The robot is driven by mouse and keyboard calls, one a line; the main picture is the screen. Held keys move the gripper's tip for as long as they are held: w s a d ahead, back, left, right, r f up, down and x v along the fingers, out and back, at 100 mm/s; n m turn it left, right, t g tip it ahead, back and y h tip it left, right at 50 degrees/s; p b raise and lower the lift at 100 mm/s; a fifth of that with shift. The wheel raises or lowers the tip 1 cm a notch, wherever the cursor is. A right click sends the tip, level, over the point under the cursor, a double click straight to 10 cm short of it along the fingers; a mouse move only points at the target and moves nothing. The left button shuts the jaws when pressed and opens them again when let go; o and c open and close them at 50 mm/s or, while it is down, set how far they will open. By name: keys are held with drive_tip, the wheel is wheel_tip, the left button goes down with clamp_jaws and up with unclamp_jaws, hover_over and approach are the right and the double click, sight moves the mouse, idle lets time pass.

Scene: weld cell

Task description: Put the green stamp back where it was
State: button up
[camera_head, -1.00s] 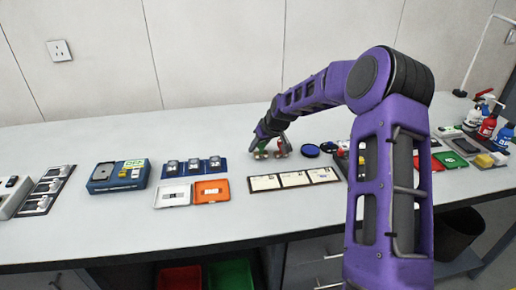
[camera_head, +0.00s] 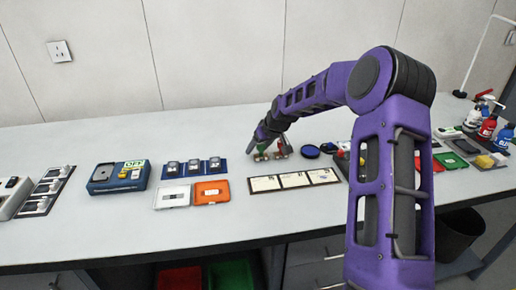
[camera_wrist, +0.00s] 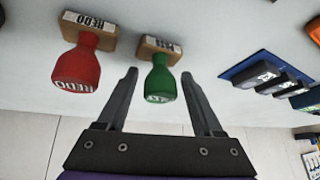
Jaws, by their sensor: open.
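The green stamp (camera_wrist: 160,82) has a green handle and a wooden base with a label. It stands on the table between the two fingers of my gripper (camera_wrist: 159,75), which is open, with a gap on each side of the handle. The red stamp (camera_wrist: 78,68), with a wooden base marked REDO, stands beside it to the left in the wrist view. In the head view the green stamp (camera_head: 262,152) and the red stamp (camera_head: 282,149) stand side by side just below the end of my arm. My fingertips are hard to make out there.
A tray with three white cards (camera_head: 294,180) lies in front. A blue rack (camera_head: 194,168) and an orange case (camera_head: 211,192) stand left. Bare table lies around the stamps.

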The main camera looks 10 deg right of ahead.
drive_tip(key=v, duration=1.1)
drive_tip(key=shift+s+r+p, duration=0.15)
drive_tip(key=shift+r+p, duration=0.05)
drive_tip(key=shift+p, duration=0.25)
